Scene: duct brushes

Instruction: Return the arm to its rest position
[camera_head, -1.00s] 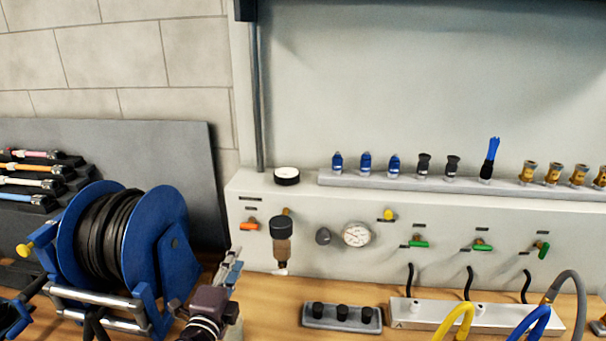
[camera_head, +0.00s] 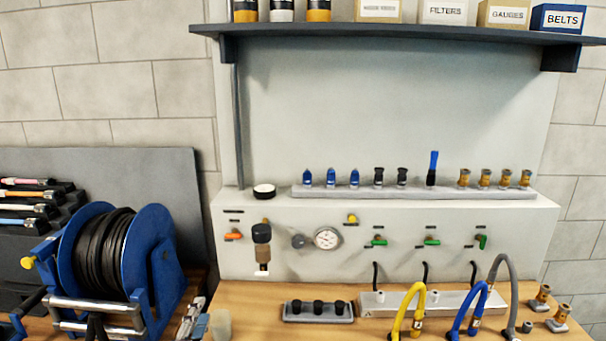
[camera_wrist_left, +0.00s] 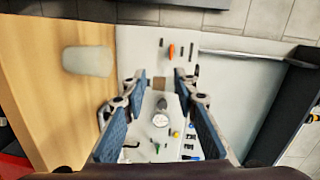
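My left gripper (camera_head: 197,318) shows at the bottom of the head view, low over the wooden bench, between the hose reel and a pale cup-like cylinder (camera_head: 220,324). In the left wrist view its two blue-padded fingers (camera_wrist_left: 160,100) stand wide apart with nothing between them. Beyond them are the grey panel and a round gauge (camera_wrist_left: 160,120). The pale cylinder lies to the left of the fingers in that view (camera_wrist_left: 88,61). My right gripper is not in view.
A blue hose reel (camera_head: 150,255) stands close left of the gripper. A shelf (camera_head: 400,34) with labelled boxes hangs above. Yellow, blue and grey hoses arch at the right.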

